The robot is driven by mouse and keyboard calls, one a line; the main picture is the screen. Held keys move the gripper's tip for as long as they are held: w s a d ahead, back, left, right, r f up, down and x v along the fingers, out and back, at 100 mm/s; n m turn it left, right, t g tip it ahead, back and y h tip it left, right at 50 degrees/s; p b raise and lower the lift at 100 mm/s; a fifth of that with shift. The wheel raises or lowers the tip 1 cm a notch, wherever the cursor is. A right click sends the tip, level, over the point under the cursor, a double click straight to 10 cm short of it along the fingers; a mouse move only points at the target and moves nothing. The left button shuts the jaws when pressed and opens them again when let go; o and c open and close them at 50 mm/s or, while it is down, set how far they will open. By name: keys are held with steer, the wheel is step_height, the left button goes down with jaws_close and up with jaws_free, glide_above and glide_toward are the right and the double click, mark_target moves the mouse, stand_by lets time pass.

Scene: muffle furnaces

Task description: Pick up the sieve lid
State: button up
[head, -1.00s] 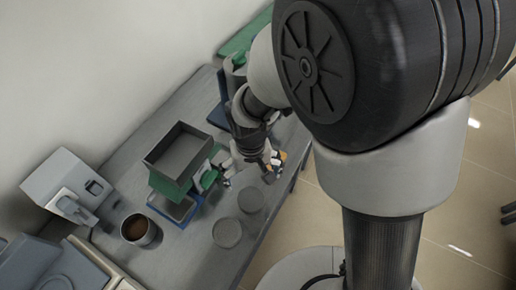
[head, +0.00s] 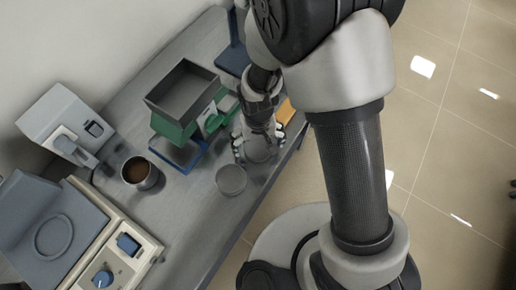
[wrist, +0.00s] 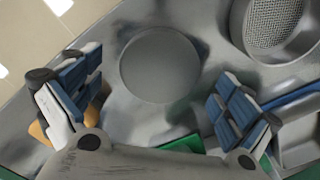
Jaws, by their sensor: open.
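The sieve lid, a flat grey disc (wrist: 160,65), lies on the grey table in the wrist view, between and beyond my spread fingers. My gripper (wrist: 155,95) is open and empty, with its blue-padded fingers on either side. In the head view my gripper (head: 254,150) is low over the table and covers much of the lid. The sieve, a round metal pan with a mesh bottom (wrist: 275,22), stands beside the lid at the upper right of the wrist view. It also shows in the head view (head: 231,180). I cannot tell the exact height of my fingers above the lid.
A green-and-grey box stack (head: 182,95) on a blue base stands left of my gripper. A cup of brown material (head: 138,172), a white device (head: 70,125) and a balance-like instrument (head: 105,262) are farther left. An orange item (head: 286,110) lies near the table's right edge.

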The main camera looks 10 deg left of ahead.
steer(key=shift+f, duration=0.55)
steer(key=shift+c, duration=0.2)
steer(key=c, duration=1.1)
